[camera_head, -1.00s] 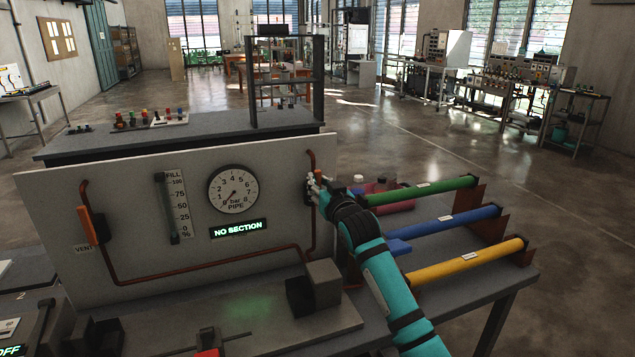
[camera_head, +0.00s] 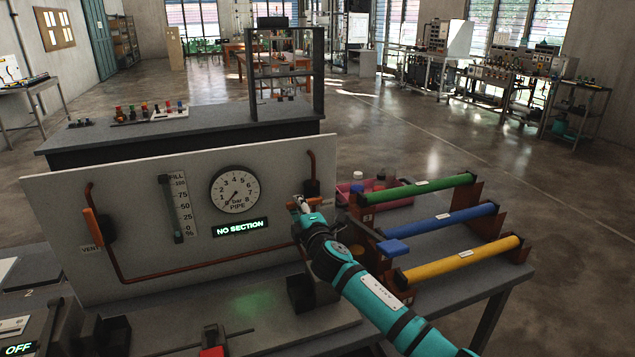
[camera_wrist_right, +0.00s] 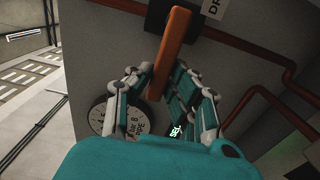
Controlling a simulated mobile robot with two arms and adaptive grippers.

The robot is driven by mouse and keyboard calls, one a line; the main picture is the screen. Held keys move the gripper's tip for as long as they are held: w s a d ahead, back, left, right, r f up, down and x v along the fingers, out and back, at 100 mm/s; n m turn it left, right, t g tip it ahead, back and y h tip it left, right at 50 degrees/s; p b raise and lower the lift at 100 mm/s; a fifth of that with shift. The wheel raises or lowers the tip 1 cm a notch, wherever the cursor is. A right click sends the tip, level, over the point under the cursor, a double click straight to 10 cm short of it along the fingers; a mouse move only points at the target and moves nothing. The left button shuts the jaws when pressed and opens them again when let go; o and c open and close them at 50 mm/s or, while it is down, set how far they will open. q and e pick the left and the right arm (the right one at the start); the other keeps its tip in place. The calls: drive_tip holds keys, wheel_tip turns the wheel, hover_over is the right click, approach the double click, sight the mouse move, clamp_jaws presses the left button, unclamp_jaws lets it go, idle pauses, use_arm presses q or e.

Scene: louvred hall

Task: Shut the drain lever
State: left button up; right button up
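The orange drain lever (camera_wrist_right: 171,55) reaches from its black valve body (camera_wrist_right: 168,14) toward the gauge in the right wrist view. In the head view the lever's tip shows at the panel's right side, pointing left, crosswise to the copper pipe above it. My right gripper (camera_wrist_right: 160,76) has its fingers drawn in on both sides of the lever and appears shut on it. In the head view this gripper (camera_head: 302,207) partly hides the lever and valve. My left gripper is not in view.
The orange vent lever (camera_head: 91,225) is at the panel's left. The pressure gauge (camera_head: 235,190) and lit "NO SECTION" display (camera_head: 241,228) are in the middle. Green (camera_head: 418,189), blue (camera_head: 440,226) and yellow (camera_head: 460,260) tubes lie on racks right of my arm. A dark block (camera_head: 305,292) stands below it.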

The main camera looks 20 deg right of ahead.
drive_tip(key=o, duration=0.5)
drive_tip(key=shift+c, duration=0.2)
drive_tip(key=s+p, duration=0.3)
drive_tip(key=s, duration=0.4)
drive_tip(key=shift+d, duration=0.2)
drive_tip(key=shift+s, duration=0.15)
